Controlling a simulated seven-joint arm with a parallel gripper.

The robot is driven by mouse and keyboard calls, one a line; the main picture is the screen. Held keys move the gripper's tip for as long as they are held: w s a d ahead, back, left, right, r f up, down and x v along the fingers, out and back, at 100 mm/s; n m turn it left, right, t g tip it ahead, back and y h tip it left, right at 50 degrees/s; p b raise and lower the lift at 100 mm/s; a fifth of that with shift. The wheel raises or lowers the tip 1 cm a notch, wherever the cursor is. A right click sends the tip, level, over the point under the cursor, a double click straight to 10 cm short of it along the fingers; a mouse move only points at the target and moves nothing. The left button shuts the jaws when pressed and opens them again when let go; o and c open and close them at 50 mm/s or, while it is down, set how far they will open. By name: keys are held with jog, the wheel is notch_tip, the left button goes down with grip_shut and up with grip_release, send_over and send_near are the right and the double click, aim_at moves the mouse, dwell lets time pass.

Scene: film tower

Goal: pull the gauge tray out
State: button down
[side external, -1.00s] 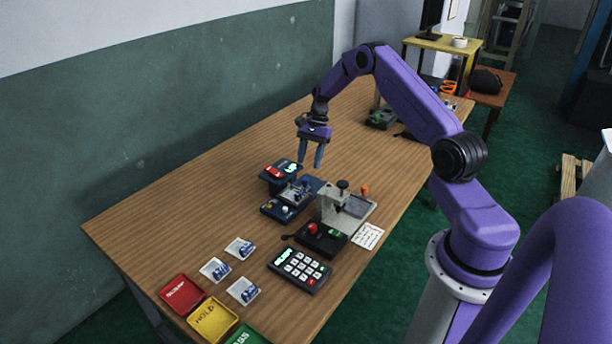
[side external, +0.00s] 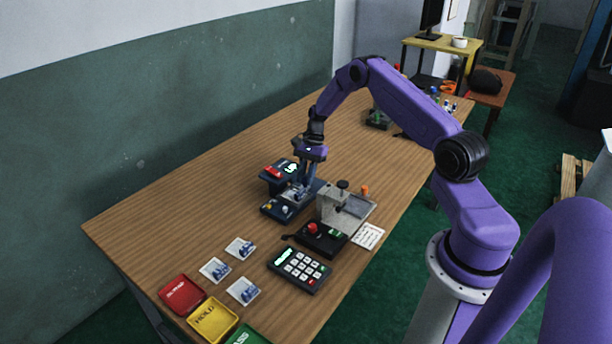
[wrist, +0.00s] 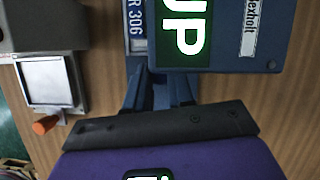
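A dark blue gauge unit (side external: 272,210) stands mid-table with small knobs on its near end. Beside it is a raised box (side external: 278,171) with a lit green sign, which reads "UP" in the wrist view (wrist: 186,28). My gripper (side external: 306,188) points down over the far part of the unit, its fingers low among its parts. In the wrist view my gripper's (wrist: 160,88) fingers are apart, with a dark blue piece between them; contact cannot be told. A narrow plate marked "R 306" (wrist: 137,28) lies just beyond the fingertips. The tray's outline is mostly hidden by the fingers.
A grey metal fixture (side external: 330,207) with a black knob and orange handle stands close on the right. The table's left side is clear.

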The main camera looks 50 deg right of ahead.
jog(key=shift+w+d, duration=0.1)
jog(key=shift+d, duration=3.95)
jog(key=c, duration=1)
grip_release()
jog(key=shift+d, duration=0.1)
jog(key=shift+r, duration=0.1)
jog(key=v, duration=1.7)
jog(key=shift+r, duration=0.2)
